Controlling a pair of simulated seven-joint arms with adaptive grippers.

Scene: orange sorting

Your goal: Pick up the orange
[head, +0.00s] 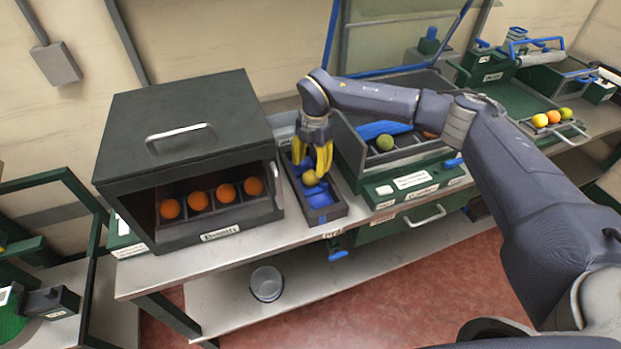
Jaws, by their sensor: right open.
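Several oranges sit in a row in the dark open-fronted box; one is the rightmost orange (253,186) and one the leftmost orange (170,208). My right gripper (317,170) points down over the narrow dark tray (329,214) with the blue inside. Its yellow fingers are open around or just above a yellow-orange fruit (310,178); whether they touch it I cannot tell. Another orange (430,134) is partly hidden behind my right arm, in the bin to the right. My left gripper is not in view.
The dark box (185,120) stands left of the tray. A green fruit (385,143) lies in the bin to the right. A farther tray (530,127) at right holds several fruits. A metal pot (267,283) stands on the lower shelf. The bench's front strip is clear.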

